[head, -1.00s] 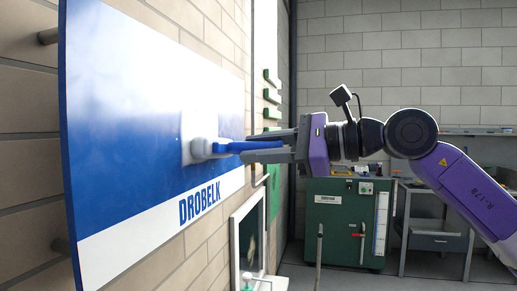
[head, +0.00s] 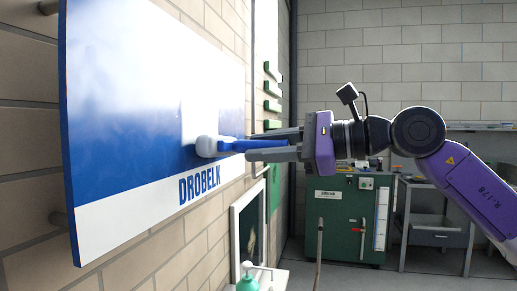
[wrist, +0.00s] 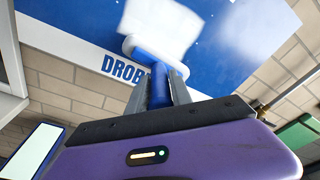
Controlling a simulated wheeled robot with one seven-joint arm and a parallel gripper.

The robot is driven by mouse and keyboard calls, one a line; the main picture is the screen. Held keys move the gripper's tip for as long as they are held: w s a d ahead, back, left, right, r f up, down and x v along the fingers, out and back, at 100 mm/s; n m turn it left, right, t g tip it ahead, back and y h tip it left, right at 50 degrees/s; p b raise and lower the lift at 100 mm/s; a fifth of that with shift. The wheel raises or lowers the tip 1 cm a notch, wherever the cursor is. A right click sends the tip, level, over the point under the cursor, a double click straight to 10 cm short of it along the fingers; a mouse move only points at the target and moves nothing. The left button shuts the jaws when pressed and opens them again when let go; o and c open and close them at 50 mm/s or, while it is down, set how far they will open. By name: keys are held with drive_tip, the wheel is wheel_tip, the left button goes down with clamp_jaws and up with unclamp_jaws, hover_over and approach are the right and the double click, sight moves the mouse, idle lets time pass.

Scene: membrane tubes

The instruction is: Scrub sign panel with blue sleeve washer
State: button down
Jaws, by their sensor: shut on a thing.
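The sign panel (head: 140,110) is mounted on the brick wall at the left, blue above and white below, with DROBELK in blue letters. It also shows in the wrist view (wrist: 225,60). My gripper (head: 268,144) is shut on the blue handle of the sleeve washer (head: 232,145). The washer's white sleeve head (head: 206,146) is at the panel's face, just above the lettering; I cannot tell whether it presses on it. In the wrist view the blue handle (wrist: 158,80) sits between the fingers. A whitish patch (wrist: 160,30) lies on the blue beside the head.
A green cabinet (head: 345,225) and a grey metal table (head: 435,232) stand at the back right. A white-framed opening (head: 235,240) and a green bottle (head: 247,284) are below the panel. Green holders (head: 271,88) line the wall beyond it.

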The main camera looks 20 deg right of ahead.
drive_tip(key=b+v, duration=0.1)
drive_tip(key=v, duration=0.5)
drive_tip(key=shift+w+d+f, duration=0.2)
drive_tip(key=shift+d+f, duration=0.1)
